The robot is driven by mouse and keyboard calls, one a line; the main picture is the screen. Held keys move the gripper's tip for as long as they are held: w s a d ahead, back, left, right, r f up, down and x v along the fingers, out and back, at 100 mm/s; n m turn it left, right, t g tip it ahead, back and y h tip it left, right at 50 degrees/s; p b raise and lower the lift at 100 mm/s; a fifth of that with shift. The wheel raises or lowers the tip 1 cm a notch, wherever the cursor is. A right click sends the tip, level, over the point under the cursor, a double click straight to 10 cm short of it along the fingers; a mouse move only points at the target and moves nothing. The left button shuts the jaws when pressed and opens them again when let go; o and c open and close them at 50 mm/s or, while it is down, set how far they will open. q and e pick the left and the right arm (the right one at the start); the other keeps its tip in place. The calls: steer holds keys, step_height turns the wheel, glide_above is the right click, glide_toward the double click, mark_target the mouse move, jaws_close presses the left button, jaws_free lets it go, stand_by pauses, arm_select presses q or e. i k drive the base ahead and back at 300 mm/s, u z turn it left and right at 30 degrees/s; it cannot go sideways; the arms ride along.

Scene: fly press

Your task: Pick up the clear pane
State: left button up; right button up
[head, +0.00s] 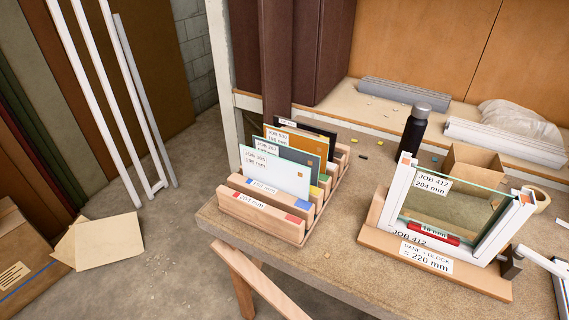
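A see-through pane (462,212) with a greenish top edge stands upright in a white U-shaped frame (398,195) at the right of the bench. The pane carries a label reading JOB 412, 204 mm, at its upper left. A red block (433,234) marked with a size in mm lies at the pane's lower edge. The frame stands on a wooden base (375,235) with a label reading PANE + BLOCK = 220 mm. Neither of my grippers shows in the head view.
A wooden slotted rack (262,219) left of the frame holds several upright panels, including a white one (275,172). A dark bottle (414,130) and a cardboard box (472,165) stand behind the frame. A dark-headed tool (511,262) lies by its right end.

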mark_target(463, 212)
steer(key=z, duration=1.3)
